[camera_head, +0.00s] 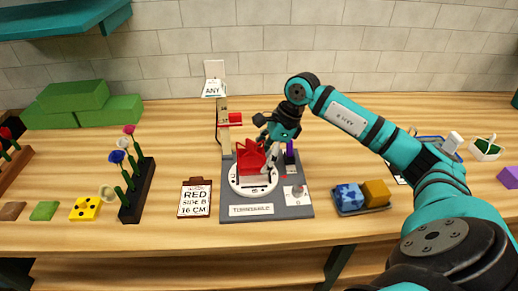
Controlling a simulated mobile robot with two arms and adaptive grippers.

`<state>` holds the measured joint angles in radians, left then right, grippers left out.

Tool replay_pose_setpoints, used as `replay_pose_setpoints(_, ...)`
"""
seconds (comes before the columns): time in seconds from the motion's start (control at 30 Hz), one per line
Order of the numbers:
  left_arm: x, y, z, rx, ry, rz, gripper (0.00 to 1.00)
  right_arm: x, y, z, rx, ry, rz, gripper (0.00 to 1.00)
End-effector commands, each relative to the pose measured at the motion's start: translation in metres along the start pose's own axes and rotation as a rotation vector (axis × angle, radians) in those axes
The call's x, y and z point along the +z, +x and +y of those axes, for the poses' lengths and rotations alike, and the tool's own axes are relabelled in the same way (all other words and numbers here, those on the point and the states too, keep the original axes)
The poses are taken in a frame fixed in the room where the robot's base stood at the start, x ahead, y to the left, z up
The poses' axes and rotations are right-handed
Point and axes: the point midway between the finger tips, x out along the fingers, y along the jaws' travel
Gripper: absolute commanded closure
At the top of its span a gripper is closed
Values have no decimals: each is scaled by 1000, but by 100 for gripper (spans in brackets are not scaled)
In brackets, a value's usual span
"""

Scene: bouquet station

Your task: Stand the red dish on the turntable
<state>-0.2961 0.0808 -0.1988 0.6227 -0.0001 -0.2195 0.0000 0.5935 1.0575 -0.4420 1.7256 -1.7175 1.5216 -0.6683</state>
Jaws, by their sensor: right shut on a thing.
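The red dish (249,158), angular and open-topped in look, is at the white round turntable (241,189), over the rear half of its disc. The turntable is set on a dark grey board with a label reading TURNTABLE. My right gripper (269,163) comes down from above right and is shut on the right side of the red dish. The gripper hides part of the dish and of the disc. I cannot tell whether the dish's base touches the disc. My left gripper is not in view.
A clipboard (195,199) reading RED, SIDE B, 16 CM lies left of the board. An upright post with a red block (235,118) stands behind the dish. A tray with blue and orange blocks (376,193) is to the right, and a flower rack (138,191) to the left.

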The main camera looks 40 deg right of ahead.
Motion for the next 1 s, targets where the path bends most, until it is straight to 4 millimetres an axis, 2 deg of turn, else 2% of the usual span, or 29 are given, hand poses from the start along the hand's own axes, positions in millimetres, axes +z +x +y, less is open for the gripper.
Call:
replay_pose_setpoints(0.17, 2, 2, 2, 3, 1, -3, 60, -4, -3, -4, -17, 40, 0, 70)
replay_pose_setpoints(0.5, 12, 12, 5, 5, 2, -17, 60, -10, 14, -4, -15, 37, -1, 70)
replay_pose_setpoints(0.8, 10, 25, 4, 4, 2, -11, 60, -18, 33, -5, -18, 36, 0, 70)
replay_pose_setpoints(1.0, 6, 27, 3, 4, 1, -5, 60, -18, 35, -4, -16, 36, -1, 70)
